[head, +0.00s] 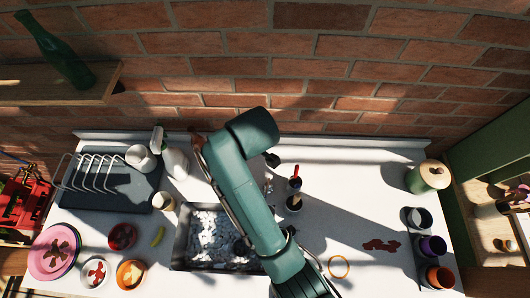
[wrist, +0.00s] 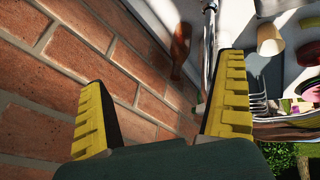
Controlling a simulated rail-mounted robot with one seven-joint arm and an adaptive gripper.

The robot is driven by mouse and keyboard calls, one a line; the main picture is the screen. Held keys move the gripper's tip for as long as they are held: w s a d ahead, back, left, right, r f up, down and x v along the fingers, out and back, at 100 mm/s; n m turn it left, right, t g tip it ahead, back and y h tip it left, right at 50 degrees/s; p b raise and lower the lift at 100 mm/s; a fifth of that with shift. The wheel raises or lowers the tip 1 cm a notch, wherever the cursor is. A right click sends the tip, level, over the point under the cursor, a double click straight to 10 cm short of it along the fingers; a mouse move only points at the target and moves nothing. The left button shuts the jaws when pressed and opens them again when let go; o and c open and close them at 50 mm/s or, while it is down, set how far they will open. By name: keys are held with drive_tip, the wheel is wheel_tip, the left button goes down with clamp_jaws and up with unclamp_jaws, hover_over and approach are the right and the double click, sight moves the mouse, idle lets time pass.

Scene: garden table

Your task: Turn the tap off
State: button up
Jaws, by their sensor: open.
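My gripper (wrist: 163,85) is open and empty, its two yellow-padded fingers apart in the wrist view. A slim chrome pipe (wrist: 210,45), apparently part of the tap, stands near the right finger's tip. A reddish-brown, paddle-shaped piece (wrist: 181,50) shows beyond the fingertips, between them in the picture, close to the brick wall; I cannot tell for sure whether it is the tap's handle. No contact with either is visible. In the head view my arm hides most of the tap, and its on or off state cannot be seen.
The brick wall (head: 340,75) rises close behind the white counter (head: 345,215). A pebble-filled basin (head: 205,235) lies under my arm. A spray bottle (head: 175,163) and dish rack (head: 95,172) stand left.

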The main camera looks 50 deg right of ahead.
sight(267, 188)
drive_tip(key=s+d+f+n+g+y+b, duration=0.2)
drive_tip(key=s+f+g, duration=0.4)
drive_tip(key=s+f, duration=0.5)
drive_tip(key=f, duration=0.5)
drive_tip(key=w+f, duration=0.1)
drive_tip(key=f, duration=1.1)
drive_tip(key=shift+w, duration=0.35)
drive_tip(key=c, duration=0.9)
